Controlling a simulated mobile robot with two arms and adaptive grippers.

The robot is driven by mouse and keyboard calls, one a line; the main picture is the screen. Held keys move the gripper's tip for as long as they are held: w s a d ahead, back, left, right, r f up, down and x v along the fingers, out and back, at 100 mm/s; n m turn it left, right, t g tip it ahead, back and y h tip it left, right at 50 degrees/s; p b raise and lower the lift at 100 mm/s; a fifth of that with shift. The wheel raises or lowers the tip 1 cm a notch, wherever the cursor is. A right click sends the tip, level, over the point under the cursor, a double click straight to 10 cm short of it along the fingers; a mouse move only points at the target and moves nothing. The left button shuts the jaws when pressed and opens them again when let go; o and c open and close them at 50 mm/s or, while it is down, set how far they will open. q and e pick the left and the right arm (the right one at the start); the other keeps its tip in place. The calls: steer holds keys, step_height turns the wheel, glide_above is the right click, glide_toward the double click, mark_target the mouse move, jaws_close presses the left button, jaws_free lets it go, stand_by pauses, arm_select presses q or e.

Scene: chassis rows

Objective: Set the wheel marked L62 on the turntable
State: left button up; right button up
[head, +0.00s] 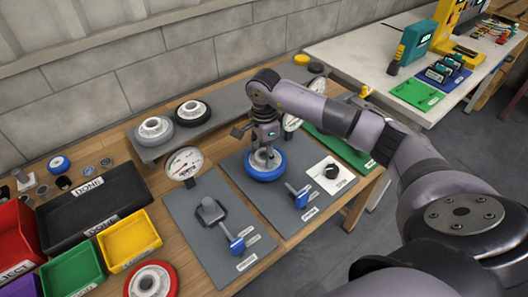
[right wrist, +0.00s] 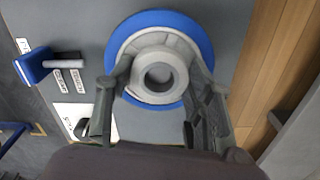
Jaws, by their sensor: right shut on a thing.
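A wheel with a blue tyre and a pale hub (head: 265,174) is at the back of the middle grey board (head: 256,206). My right gripper (head: 266,148) comes down over it and is shut on its hub. In the right wrist view the blue wheel (right wrist: 203,40) is face-on, its round hub between the two fingers (right wrist: 160,80). I cannot read an L62 mark on it. A turntable does not show clearly; whatever is under the wheel is hidden, and I cannot tell whether the wheel touches it. My left gripper is not in view.
A blue-handled clamp (head: 299,195) and white card (head: 331,175) are near the held wheel. A dial gauge (head: 183,163) stands left. Bins (head: 130,240) are further left.

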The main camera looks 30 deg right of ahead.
steer(key=o, duration=1.6)
step_height(320, 180, up, 12)
